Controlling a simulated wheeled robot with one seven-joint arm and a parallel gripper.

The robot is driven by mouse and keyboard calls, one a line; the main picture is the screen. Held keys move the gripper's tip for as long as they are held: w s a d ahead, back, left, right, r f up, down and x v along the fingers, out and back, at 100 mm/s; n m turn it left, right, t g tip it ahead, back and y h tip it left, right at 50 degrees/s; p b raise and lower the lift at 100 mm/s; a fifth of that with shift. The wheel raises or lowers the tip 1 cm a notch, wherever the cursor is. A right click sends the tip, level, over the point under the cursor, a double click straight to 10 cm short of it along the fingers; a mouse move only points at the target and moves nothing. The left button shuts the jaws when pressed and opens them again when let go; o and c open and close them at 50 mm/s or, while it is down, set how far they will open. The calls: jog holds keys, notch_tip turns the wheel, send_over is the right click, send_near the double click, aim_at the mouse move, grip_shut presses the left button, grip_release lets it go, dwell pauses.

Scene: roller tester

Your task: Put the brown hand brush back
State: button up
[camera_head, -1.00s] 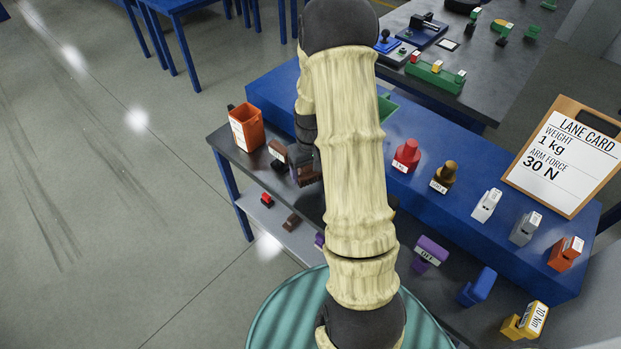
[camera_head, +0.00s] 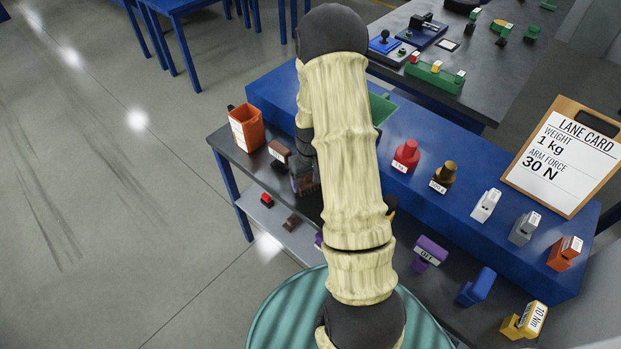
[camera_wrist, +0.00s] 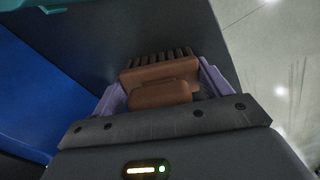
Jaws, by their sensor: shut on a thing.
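The brown hand brush (camera_wrist: 160,92) is between the purple fingers of my gripper (camera_wrist: 160,98) in the wrist view, with its row of bristles pointing away from the wrist. My gripper is shut on it. In the head view my gripper (camera_head: 304,180) is over the dark left end of the bench, and my arm hides much of it. Only a small brown part of the brush shows there. A brown block with a white label (camera_head: 279,150) stands on the bench just left of my gripper; its label is too small to read.
An orange bin (camera_head: 246,128) stands at the bench's left end. A red-and-black item (camera_head: 267,200) and a small brown item (camera_head: 291,222) lie on the lower shelf. A raised blue shelf (camera_head: 440,205) behind holds a red weight (camera_head: 406,156) and a brown weight (camera_head: 444,177).

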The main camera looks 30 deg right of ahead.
jog(key=o, duration=1.1)
jog(key=shift+f, duration=0.1)
notch_tip(320, 180, up, 12)
jog(key=shift+r, duration=0.2)
jog(key=s+a+r+t, duration=0.1)
jog(key=s+a+r, duration=0.1)
jog(key=s+a, duration=0.2)
jog(key=s+a+r, duration=0.2)
jog(key=s+a, duration=0.2)
jog(key=a, duration=0.1)
jog(key=s+a+r+t, duration=0.1)
jog(key=s+a+r, duration=0.1)
jog(key=s+a, duration=0.2)
jog(key=shift+s+a+n+t, duration=0.2)
jog(key=shift+a+n+t, duration=0.05)
jog(key=shift+n+t, duration=0.05)
